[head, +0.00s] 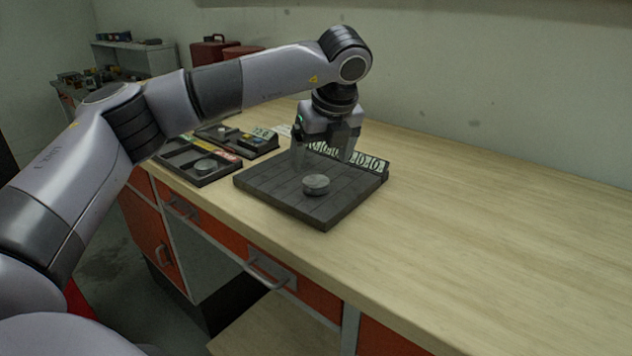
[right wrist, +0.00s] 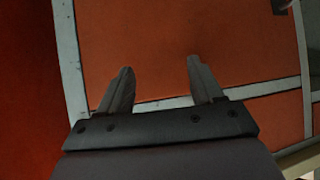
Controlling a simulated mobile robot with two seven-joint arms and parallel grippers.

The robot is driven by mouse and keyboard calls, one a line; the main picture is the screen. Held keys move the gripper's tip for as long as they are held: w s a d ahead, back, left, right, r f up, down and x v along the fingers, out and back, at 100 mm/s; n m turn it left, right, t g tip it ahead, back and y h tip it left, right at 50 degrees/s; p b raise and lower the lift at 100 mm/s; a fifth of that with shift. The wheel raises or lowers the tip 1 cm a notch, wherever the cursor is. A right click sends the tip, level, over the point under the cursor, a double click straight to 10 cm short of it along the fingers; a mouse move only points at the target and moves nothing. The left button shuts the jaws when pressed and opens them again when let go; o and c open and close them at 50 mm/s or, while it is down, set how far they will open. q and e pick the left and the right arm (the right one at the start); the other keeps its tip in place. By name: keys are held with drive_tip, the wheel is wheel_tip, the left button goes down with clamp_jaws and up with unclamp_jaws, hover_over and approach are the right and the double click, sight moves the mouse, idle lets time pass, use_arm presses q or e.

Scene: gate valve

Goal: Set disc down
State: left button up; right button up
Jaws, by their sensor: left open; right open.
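A small grey disc (head: 316,184) lies flat on a dark square board (head: 270,190) with a grid of lines, near the board's front right part. My left gripper (head: 326,160) points down over the back part of the board, behind the disc. Its fingers are apart and nothing shows between them; it does not touch the disc. My right gripper (right wrist: 155,85) shows only in the right wrist view, open and empty, before orange cabinet fronts. Another grey round piece (head: 205,166) lies in a dark tray (head: 180,170) left of the board.
A strip with pale markings (head: 345,158) runs along the board's back edge, partly hidden by my left gripper. A second tray (head: 258,143) with small parts lies behind the first. The wooden bench top (head: 470,240) is clear to the right. Orange drawers (head: 225,232) are below.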

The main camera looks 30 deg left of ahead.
sight(316, 180)
use_arm(q)
drive_tip(key=p+x, duration=0.1)
drive_tip(key=x, duration=0.5)
drive_tip(key=shift+w+f, duration=0.1)
drive_tip(key=shift+f, duration=0.25)
drive_tip(key=shift+r, duration=0.1)
drive_tip(key=c, duration=1.5)
drive_tip(key=shift+c, duration=0.2)
